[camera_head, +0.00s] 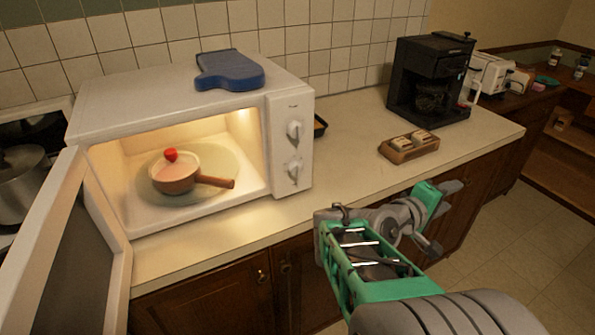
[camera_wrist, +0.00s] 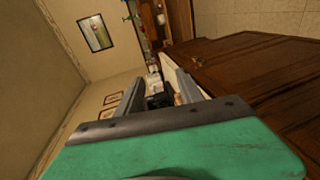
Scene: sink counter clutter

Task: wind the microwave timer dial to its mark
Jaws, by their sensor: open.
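The white microwave (camera_head: 180,110) stands on the counter with its door (camera_head: 75,250) swung wide open to the left and its inside lit. Two white dials sit on its right front panel, an upper dial (camera_head: 294,130) and a lower dial (camera_head: 294,169). Which one is the timer, and any mark, is too small to tell. My gripper (camera_head: 448,215) is open and empty, right of and below the microwave, in front of the counter edge. In the wrist view its fingers (camera_wrist: 160,95) are apart.
A blue mitt-like item (camera_head: 230,72) lies on top of the microwave. A wooden tray (camera_head: 408,147) with small items and a black coffee maker (camera_head: 430,80) stand on the counter to the right. The counter between microwave and tray is mostly clear. A metal pot (camera_head: 22,178) is at far left.

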